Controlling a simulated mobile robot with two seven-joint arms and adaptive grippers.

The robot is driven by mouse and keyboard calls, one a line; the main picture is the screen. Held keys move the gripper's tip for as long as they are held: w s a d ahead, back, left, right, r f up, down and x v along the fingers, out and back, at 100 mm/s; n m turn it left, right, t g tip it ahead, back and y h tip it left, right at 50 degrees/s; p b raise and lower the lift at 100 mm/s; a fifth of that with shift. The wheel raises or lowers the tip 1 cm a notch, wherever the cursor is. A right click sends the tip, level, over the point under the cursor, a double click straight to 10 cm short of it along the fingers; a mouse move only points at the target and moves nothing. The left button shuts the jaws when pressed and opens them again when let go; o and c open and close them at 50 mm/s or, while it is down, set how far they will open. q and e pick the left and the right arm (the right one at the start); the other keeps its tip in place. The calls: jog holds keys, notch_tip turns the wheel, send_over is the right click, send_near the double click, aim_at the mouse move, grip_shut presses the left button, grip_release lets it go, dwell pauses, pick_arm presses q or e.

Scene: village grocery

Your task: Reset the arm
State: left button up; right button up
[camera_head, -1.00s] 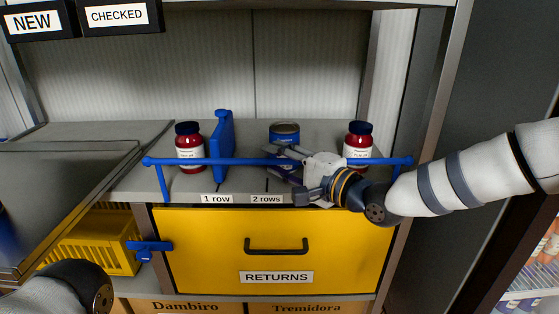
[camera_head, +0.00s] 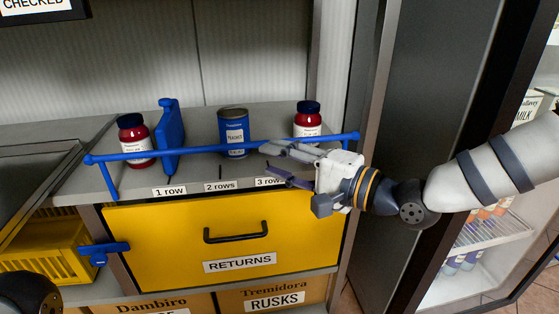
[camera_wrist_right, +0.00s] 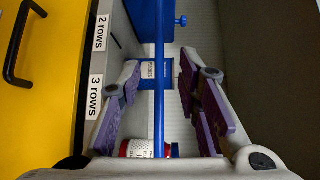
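My right gripper (camera_head: 270,162) is open and empty in front of the shelf, by the blue front rail (camera_head: 210,150) and the "3 rows" label. In the right wrist view its purple-padded fingers (camera_wrist_right: 158,88) are apart, with the rail (camera_wrist_right: 159,110) running between them in the picture. A blue can (camera_head: 233,138) stands upright on the shelf, left of the gripper; it shows beyond the fingertips in the wrist view (camera_wrist_right: 152,75). A red jar with a dark lid (camera_head: 307,120) stands behind the gripper. My left gripper is out of view.
Another red jar (camera_head: 134,140) stands left of an upright blue divider (camera_head: 170,135). Below is a closed yellow RETURNS drawer (camera_head: 150,225) with a black handle. A yellow crate (camera_head: 30,262) is at left. A glass-doored fridge (camera_head: 480,240) stands at right.

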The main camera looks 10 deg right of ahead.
jog(key=s+d+f+n+g+h+p, duration=0.1)
jog(key=s+f+n+g+h+p, duration=0.4)
jog(key=s+f, duration=1.7)
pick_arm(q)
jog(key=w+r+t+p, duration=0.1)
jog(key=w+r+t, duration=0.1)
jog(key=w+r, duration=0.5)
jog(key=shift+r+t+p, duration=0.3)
pick_arm(e)
jog(key=s+d+f+n+g+h, duration=0.1)
jog(key=s+d+g+h, duration=0.1)
jog(key=s, duration=0.6)
jog(key=s+d+f+n+g+h, duration=0.1)
jog(key=s+d+f+g+h, duration=0.1)
jog(key=s+d, duration=0.4)
jog(key=s+d+f+n+g+h, duration=0.2)
jog(key=s+d+g+h, duration=0.1)
jog(key=s, duration=0.9)
jog(key=d+g, duration=0.1)
jog(key=g, duration=0.1)
jog(key=shift+d+f+g, duration=0.15)
jog(key=shift+d+g, duration=0.2)
jog(key=shift+g, duration=0.05)
